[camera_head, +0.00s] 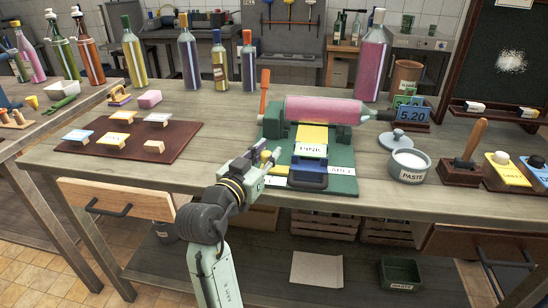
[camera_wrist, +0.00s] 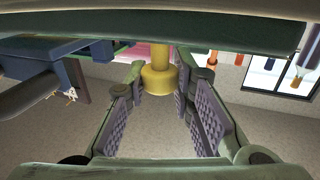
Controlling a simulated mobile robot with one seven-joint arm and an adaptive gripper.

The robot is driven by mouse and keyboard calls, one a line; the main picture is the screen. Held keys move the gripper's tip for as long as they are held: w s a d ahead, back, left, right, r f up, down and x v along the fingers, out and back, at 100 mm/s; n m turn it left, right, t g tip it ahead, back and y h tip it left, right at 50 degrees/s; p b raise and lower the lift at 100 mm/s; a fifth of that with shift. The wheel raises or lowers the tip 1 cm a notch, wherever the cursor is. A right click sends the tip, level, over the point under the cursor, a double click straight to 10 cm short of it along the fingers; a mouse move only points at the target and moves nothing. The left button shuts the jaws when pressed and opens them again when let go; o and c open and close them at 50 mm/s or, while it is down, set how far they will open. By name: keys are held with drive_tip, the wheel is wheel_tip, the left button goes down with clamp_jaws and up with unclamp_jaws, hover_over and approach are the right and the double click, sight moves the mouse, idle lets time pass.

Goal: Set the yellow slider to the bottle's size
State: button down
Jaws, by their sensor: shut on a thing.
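A pink bottle (camera_head: 322,110) lies on its side in a green cradle device (camera_head: 330,160) on the bench, its neck to the right. My gripper (camera_head: 268,156) is at the left front edge of this device, low beside its base. In the wrist view my gripper (camera_wrist: 160,85) has its two ribbed pads on either side of a yellow round knob (camera_wrist: 158,78), which I take to be the yellow slider. The knob is between the fingertips.
A brown board (camera_head: 130,140) with small stamps lies left. An orange-handled lever (camera_head: 264,92) rises at the device's left. Bottles stand behind.

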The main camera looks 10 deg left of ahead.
drive_tip(key=c, duration=1.3)
unclamp_jaws()
drive_tip(key=shift+c, duration=0.2)
drive_tip(key=v, duration=1.2)
